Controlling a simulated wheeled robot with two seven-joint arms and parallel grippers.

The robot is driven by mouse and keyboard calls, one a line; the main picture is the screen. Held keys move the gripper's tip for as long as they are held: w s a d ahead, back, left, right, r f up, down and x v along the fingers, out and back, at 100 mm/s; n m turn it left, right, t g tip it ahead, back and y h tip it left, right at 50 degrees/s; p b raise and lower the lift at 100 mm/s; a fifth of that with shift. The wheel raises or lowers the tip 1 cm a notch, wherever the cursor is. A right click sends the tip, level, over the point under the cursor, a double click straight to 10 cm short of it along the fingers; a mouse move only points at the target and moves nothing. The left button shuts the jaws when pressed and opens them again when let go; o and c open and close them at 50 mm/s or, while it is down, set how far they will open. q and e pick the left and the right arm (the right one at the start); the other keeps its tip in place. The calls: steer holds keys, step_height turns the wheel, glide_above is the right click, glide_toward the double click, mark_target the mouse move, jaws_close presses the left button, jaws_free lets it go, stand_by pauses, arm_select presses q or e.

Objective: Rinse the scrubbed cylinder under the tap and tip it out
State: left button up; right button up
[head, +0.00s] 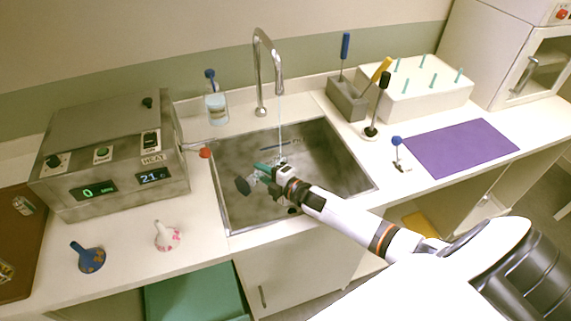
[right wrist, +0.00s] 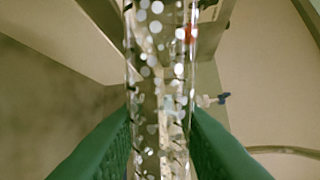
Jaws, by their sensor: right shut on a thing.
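The sink (head: 335,165) is a grey basin in the white counter, and the chrome tap (head: 262,75) stands behind it. A thin pale stream of water (head: 281,122) falls from the tap's spout into the basin area. My right gripper (head: 262,172) is over the sink, its green fingers shut on a clear cylinder. In the right wrist view the cylinder (right wrist: 158,85) runs up between the fingers, with many whitish spots on its wall. In the head view it is hard to make out; a dark disc (head: 243,185) shows beside the fingers. My left gripper is out of view.
A control box (head: 110,160) with displays stands left of the sink, with a red-tipped lever (head: 204,152). A soap bottle (head: 216,105) is behind. On the right are a brush holder (head: 346,103), a white peg rack (head: 425,88) and a purple mat (head: 460,148).

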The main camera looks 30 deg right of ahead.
steer(key=shift+r, duration=0.15)
steer(key=shift+d+r+m+p, duration=0.2)
steer(key=shift+r+m+p, duration=0.2)
steer(key=shift+m+p, duration=0.2)
stand_by(0.4)
steer(key=shift+w+d+r+m+p, duration=0.15)
steer(key=shift+d+r+m+p, duration=0.2)
steer(key=shift+r+m, duration=0.15)
steer(key=shift+a, duration=0.1)
stand_by(0.3)
steer(key=shift+a+f+n+b, duration=0.2)
steer(key=shift+f+n+b, duration=0.2)
steer(key=shift+f+b, duration=0.25)
steer(key=shift+a+f+n+b, duration=0.25)
steer(key=shift+f+n+b, duration=0.2)
steer(key=shift+n, duration=0.15)
